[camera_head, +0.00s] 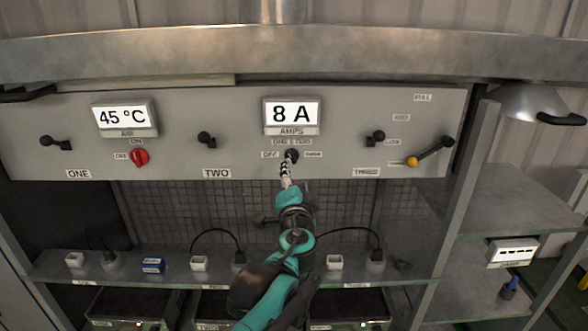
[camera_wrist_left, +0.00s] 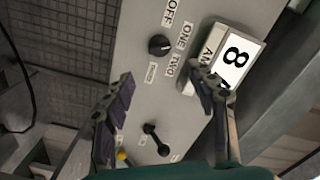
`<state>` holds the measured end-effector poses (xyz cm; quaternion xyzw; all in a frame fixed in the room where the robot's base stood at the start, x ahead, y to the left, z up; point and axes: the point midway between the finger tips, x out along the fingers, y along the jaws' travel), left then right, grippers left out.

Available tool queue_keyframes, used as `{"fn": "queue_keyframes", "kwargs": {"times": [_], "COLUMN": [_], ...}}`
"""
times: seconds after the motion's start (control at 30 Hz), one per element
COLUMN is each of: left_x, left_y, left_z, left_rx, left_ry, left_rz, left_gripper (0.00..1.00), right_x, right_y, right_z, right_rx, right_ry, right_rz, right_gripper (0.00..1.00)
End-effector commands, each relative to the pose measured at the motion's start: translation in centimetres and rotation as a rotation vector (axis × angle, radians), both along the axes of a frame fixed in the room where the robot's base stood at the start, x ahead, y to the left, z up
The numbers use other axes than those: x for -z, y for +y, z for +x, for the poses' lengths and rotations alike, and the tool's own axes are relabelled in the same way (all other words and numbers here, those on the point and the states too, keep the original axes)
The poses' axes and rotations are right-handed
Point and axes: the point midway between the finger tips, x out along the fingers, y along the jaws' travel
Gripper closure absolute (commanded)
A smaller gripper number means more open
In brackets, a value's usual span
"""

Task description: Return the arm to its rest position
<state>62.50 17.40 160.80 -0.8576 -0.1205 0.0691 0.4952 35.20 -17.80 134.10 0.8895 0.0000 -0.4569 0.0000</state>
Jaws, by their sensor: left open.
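My left arm (camera_head: 296,241), teal and black, reaches up from the bottom middle in the head view. Its left gripper (camera_head: 287,171) is in front of the panel, just below the black selector knob (camera_head: 292,155) under the AMPS display. In the left wrist view the gripper (camera_wrist_left: 162,78) is open, its two fingers spread with nothing between them. The selector knob (camera_wrist_left: 160,45) shows beyond the fingertips, apart from them. My right gripper is not in view.
The grey panel (camera_head: 240,117) carries a 45 °C display (camera_head: 124,117), an 8 A display (camera_head: 292,112), a red knob (camera_head: 140,157) and a yellow-tipped lever (camera_head: 428,152). Below, a shelf (camera_head: 180,272) holds sockets and cables. A metal hood edge (camera_head: 300,52) crosses above.

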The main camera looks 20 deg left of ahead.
Motion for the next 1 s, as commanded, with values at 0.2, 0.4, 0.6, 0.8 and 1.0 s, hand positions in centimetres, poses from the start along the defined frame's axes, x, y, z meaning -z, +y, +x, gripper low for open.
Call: {"fn": "queue_keyframes", "kwargs": {"times": [0.2, 0.4, 0.6, 0.8, 1.0], "left_x": [0.0, 0.0, 1.7, 12.1, 26.3], "left_y": [-0.4, -0.4, 0.3, 4.2, 7.0], "left_z": [-1.5, -1.5, -2.2, -6.3, -12.5], "left_rx": [0.000, 0.000, -0.018, -0.125, -0.239], "left_ry": [0.000, 0.000, 0.012, 0.106, 0.265], "left_rz": [0.000, 0.000, -0.026, -0.202, -0.449], "left_gripper": [0.43, 0.43, 0.43, 0.43, 0.43], "right_x": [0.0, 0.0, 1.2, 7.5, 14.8], "right_y": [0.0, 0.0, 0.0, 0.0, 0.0], "right_z": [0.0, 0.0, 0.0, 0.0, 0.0], "right_rx": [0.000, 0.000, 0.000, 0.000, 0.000], "right_ry": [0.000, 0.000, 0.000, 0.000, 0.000], "right_rz": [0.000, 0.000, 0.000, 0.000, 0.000], "right_gripper": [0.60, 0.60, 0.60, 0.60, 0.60]}}
